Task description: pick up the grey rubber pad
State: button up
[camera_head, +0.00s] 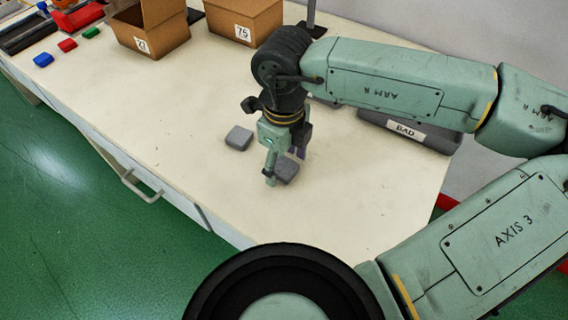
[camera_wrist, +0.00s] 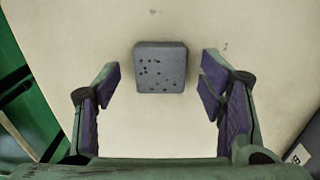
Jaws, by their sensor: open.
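A grey block with small dark specks, seemingly the grey rubber pad (camera_wrist: 161,67), lies on the pale tabletop in the wrist view, between and slightly ahead of my fingertips. My gripper (camera_wrist: 160,82) is open and empty, with purple-lined fingers on either side of the pad and clear gaps at both sides.
A grey tray labelled BAD (camera_head: 440,143) stands at the right by the wall, partly behind my arm. Cardboard boxes labelled 27 (camera_head: 150,35) and 75 (camera_head: 240,20) stand at the back. Small blue, red and green blocks (camera_head: 67,45) lie at the far left. The front tabletop is clear.

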jog(key=shift+f, duration=0.35)
jog(key=shift+c, duration=0.4)
jog(key=c, duration=1.2)
jog(key=shift+r, duration=0.1)
